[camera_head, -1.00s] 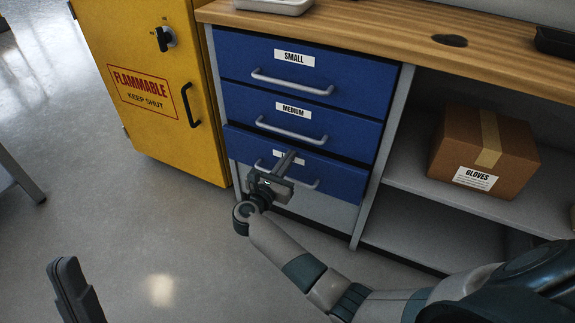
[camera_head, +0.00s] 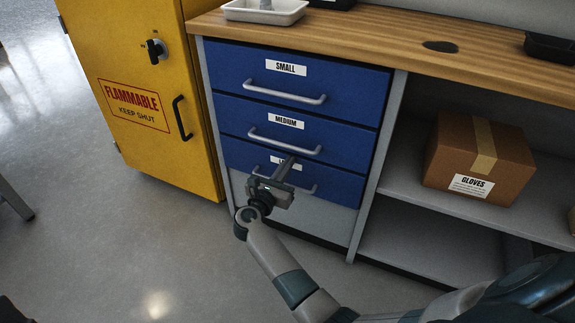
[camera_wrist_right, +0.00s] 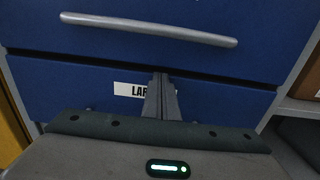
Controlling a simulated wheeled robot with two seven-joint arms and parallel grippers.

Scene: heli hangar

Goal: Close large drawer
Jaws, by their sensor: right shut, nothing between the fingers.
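The large drawer (camera_head: 236,157) is the lowest blue drawer in the cabinet, under the small and medium drawers. Its front looks about flush with the drawers above. My right gripper (camera_head: 287,164) is shut and empty, with its fingertips at the drawer front, over part of the label and handle. In the right wrist view, the shut fingers (camera_wrist_right: 160,82) point at the large drawer's front (camera_wrist_right: 225,98) and cover the end of its label (camera_wrist_right: 132,90). I cannot tell whether they touch it. Only a dark sliver, probably my left gripper (camera_head: 9,312), shows at the lower left corner.
A yellow flammables cabinet (camera_head: 140,70) stands left of the drawers. Open shelves with a cardboard glove box (camera_head: 478,160) are on the right. The wooden worktop (camera_head: 360,30) above carries a white tray (camera_head: 265,12). The floor in front is clear.

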